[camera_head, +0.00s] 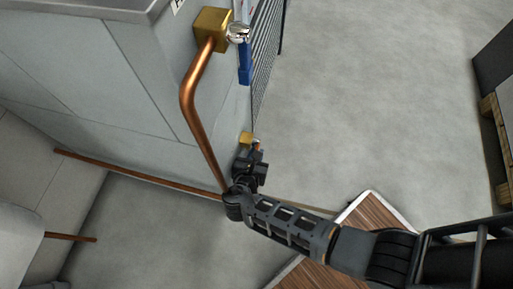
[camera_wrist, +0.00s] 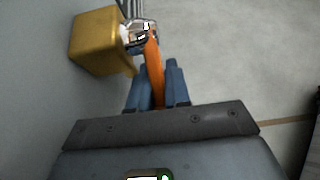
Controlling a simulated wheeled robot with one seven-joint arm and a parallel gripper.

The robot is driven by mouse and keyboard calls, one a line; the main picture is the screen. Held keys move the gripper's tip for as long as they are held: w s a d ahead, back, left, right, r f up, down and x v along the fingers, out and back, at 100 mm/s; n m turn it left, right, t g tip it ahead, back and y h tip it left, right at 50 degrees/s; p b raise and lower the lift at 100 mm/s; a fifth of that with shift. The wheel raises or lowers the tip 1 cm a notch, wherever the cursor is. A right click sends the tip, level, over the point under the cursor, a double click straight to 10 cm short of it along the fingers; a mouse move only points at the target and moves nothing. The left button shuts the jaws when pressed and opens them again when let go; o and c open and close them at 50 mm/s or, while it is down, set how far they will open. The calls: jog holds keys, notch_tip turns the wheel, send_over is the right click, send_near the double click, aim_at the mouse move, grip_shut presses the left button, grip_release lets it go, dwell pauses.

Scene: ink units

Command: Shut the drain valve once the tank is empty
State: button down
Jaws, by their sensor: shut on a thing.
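A low brass valve (camera_head: 246,138) sits on the side of the grey tank unit (camera_head: 140,70), near the floor. In the wrist view its brass body (camera_wrist: 95,40) is at the upper left. Its orange lever (camera_wrist: 154,65) runs from the silver stem (camera_wrist: 141,34) back towards me. My gripper (camera_wrist: 160,78) has its two blue-grey fingers on either side of the lever and is shut on it. In the head view my gripper (camera_head: 256,152) is beside this valve, and the lever is mostly hidden. The tank's inside is not visible.
A second brass valve (camera_head: 213,28) with a blue lever (camera_head: 245,62) is higher on the unit. A bent copper pipe (camera_head: 190,100) runs down from it. A wooden-topped platform (camera_head: 370,215) lies under my arm. Open floor (camera_head: 380,90) is to the right.

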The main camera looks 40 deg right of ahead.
jog(key=r+g+y+p, duration=0.1)
jog(key=p, duration=0.3)
jog(key=a+g+y+p, duration=0.1)
jog(key=y+p, duration=0.1)
jog(key=p, duration=0.2)
jog(key=s+r+g+y+p, duration=0.1)
jog(key=p, duration=0.3)
jog(key=shift+a+r, duration=0.2)
jog(key=shift+r, duration=0.1)
jog(key=g+y+p, duration=0.1)
jog(key=p, duration=0.1)
jog(key=y+p, duration=0.1)
jog(key=p, duration=0.1)
jog(key=shift+s+a+r+g+y, duration=0.1)
jog(key=shift+a+r+g+y, duration=0.1)
jog(key=shift+r+g+y, duration=0.15)
jog(key=shift+f+g+y+p, duration=0.1)
jog(key=shift+g+y+p, duration=0.15)
jog(key=shift+p, duration=0.25)
jog(key=shift+f, duration=0.1)
jog(key=c, duration=1.2)
grip_release()
jog(key=shift+o, duration=0.2)
